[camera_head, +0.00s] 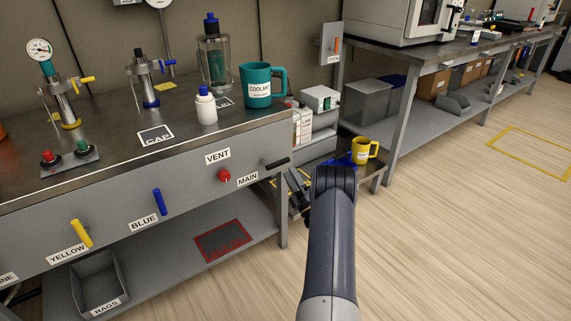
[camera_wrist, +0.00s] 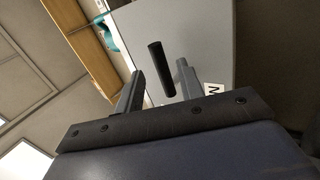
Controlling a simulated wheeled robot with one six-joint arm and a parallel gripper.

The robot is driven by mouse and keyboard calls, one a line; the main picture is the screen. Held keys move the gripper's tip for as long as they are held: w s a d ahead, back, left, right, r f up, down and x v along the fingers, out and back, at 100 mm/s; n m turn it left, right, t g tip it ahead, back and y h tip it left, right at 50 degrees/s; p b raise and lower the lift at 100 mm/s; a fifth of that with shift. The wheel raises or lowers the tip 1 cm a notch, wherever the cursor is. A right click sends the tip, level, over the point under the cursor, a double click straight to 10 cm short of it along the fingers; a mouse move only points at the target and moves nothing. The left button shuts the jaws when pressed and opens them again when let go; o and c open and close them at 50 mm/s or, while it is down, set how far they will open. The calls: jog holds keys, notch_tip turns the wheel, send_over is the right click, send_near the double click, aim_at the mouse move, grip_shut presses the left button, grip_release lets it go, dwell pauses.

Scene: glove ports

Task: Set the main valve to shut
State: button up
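The main valve's black handle (camera_head: 277,163) is on the grey bench front at its right end, beside the MAIN label (camera_head: 248,179). In the head view the handle lies nearly level, along the panel. In the wrist view the black handle (camera_wrist: 161,69) shows in the gap between the two grey fingers of my gripper (camera_wrist: 159,72). The fingers are apart, with visible space on both sides of the handle, so my gripper is open and holds nothing. How far the fingertips reach along the handle is hard to tell. My arm partly hides the gripper in the head view.
The red VENT knob (camera_head: 224,176) is just left of the main valve. Blue (camera_head: 158,202) and yellow (camera_head: 81,233) handles are further left on the panel. A teal coolant mug (camera_head: 262,86) stands on the bench above. A yellow mug (camera_head: 364,151) is behind my arm.

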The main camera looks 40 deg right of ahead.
aim_at(283, 161)
jog(key=v, duration=0.4)
jog(key=shift+s+f+p, duration=0.25)
jog(key=shift+s+p, duration=0.05)
jog(key=shift+s, duration=0.05)
jog(key=shift+w, duration=0.1)
jog(key=b+x, duration=0.2)
jog(key=x, duration=0.9)
jog(key=shift+r+n+y, duration=0.15)
jog(key=shift+n+y, duration=0.25)
jog(key=shift+n, duration=0.1)
